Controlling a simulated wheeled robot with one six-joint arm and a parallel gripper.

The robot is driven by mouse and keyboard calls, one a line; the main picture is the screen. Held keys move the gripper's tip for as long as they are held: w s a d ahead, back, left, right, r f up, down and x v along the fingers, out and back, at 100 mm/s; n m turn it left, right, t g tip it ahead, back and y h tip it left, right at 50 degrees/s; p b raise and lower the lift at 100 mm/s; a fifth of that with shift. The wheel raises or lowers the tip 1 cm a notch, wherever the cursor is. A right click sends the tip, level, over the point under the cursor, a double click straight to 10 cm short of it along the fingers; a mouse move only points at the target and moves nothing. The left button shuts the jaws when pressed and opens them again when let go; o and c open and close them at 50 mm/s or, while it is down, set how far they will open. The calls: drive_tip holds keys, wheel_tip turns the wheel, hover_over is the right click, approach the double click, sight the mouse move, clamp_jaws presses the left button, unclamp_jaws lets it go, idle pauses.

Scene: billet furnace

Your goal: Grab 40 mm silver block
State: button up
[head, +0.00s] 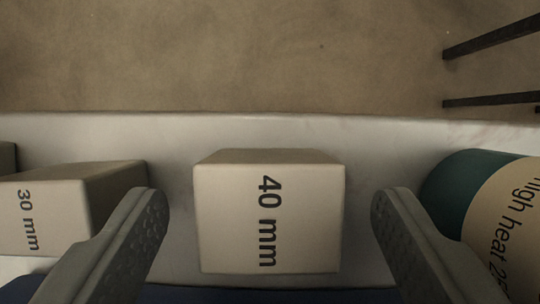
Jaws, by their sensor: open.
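The 40 mm block (225,225) is a pale, silver-beige block with "40 mm" printed on its face, the letters turned sideways. It sits on a white shelf or ledge in the middle of the head view. My gripper (265,205) is open, with one grey finger on each side of the block. Gaps show between the block and both fingers, so in the picture neither touches it. I cannot tell how far the fingertips are from the block in depth.
A block marked "30 mm" (50,215) stands at the left, partly behind my left finger. A green and beige can reading "high heat" (500,205) stands close to my right finger. Dark bars (490,40) show at upper right. Brown floor (220,55) lies beyond the white ledge (400,135).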

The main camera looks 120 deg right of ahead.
drive_tip(key=c, duration=1.2)
drive_tip(key=shift+r, duration=0.1)
